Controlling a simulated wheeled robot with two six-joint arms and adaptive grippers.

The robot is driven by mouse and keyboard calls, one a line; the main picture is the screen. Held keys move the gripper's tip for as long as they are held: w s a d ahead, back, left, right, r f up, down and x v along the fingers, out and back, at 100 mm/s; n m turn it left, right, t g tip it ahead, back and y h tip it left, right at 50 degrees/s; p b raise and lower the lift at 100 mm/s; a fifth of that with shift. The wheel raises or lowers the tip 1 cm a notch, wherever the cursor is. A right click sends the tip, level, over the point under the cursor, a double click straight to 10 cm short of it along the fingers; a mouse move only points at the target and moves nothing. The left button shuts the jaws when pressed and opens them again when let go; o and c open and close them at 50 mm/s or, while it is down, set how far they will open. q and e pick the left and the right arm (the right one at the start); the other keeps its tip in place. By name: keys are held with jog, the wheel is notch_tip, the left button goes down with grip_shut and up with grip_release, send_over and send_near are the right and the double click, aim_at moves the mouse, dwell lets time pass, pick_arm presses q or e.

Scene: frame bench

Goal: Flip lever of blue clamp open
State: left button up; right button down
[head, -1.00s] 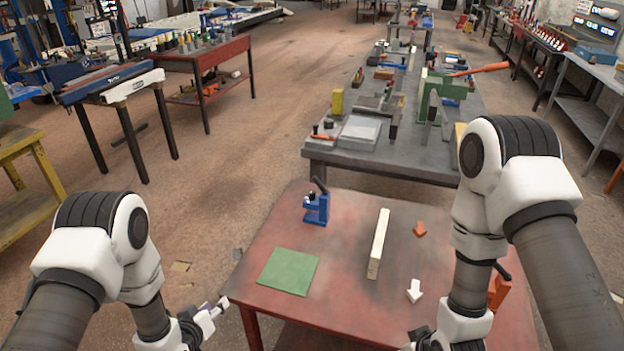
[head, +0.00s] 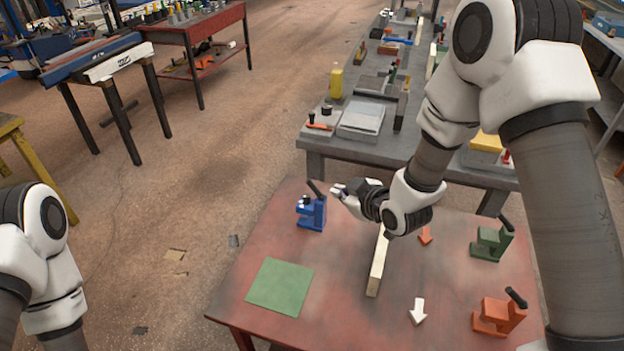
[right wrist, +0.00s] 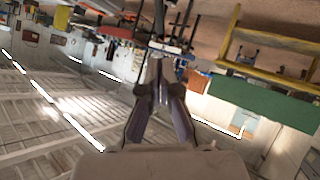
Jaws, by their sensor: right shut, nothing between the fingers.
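The blue clamp (head: 312,214) stands upright at the back left of the red table (head: 335,250). Its dark lever (head: 315,187) sticks up from the top and leans to the left. My right gripper (head: 338,189) is shut and empty. It points left in the head view, just right of the lever's upper part, with a small gap showing in the picture; I cannot tell the depth. In the right wrist view its closed fingers (right wrist: 159,80) show nothing between them, and the clamp is not seen there. My left gripper is out of view.
A green mat (head: 280,287) lies at the front left of the table. A pale wooden bar (head: 378,268) is below my right wrist. A green clamp (head: 490,243) and an orange clamp (head: 498,316) stand at the right. A white arrow (head: 418,311) and an orange arrow (head: 425,236) lie between.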

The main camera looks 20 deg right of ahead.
aim_at(312, 185)
jog(key=p+x, duration=0.3)
jog(key=x, duration=0.8)
jog(key=shift+d+p, duration=0.15)
jog(key=shift+p, duration=0.15)
jog(key=shift+w+f, duration=0.2)
jog(key=shift+w, duration=0.1)
jog(key=shift+w+f, duration=0.2)
jog(key=shift+f, duration=0.05)
jog(key=w+a+f+b, duration=0.1)
jog(key=b, duration=0.2)
jog(key=shift+a, duration=0.25)
jog(key=shift+a+r, duration=0.1)
jog(key=shift+r, duration=0.15)
jog(key=shift+s+f, duration=0.1)
